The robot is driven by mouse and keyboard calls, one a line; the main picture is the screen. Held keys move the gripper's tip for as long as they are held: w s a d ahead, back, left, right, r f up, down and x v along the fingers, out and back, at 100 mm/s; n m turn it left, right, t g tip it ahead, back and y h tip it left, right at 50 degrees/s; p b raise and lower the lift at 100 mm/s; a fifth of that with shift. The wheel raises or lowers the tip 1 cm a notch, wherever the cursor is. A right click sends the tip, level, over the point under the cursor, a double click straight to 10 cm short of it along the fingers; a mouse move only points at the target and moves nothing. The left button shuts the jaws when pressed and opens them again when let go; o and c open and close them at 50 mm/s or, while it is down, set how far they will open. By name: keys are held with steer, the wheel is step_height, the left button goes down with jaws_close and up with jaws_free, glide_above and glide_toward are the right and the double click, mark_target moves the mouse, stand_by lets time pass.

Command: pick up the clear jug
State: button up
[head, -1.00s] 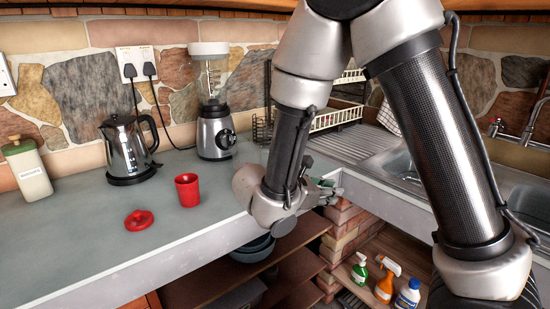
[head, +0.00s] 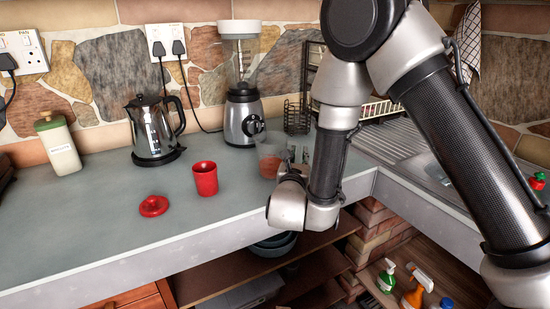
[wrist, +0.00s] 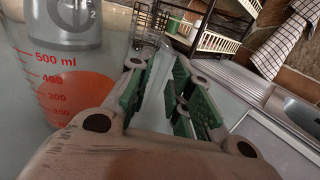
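The clear jug (head: 267,158) stands upright on the counter, in front of the blender and right of the red cup. In the wrist view the jug (wrist: 48,82) is large at the left, with red volume marks and an orange-red patch. My gripper (wrist: 165,88) is open, its green-padded fingers apart, just right of the jug's body in that view. A pale strip shows between the fingers; I cannot tell whether it is part of the jug. In the head view my wrist hides most of the gripper and part of the jug.
A red cup (head: 205,179), red lid (head: 154,206), kettle (head: 153,132) and canister (head: 58,146) stand to the left. The blender (head: 243,115) is behind the jug. A dish rack (head: 369,112) and sink are at the right. The front left counter is clear.

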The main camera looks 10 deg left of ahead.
steer(key=shift+w, duration=0.7)
jaws_close()
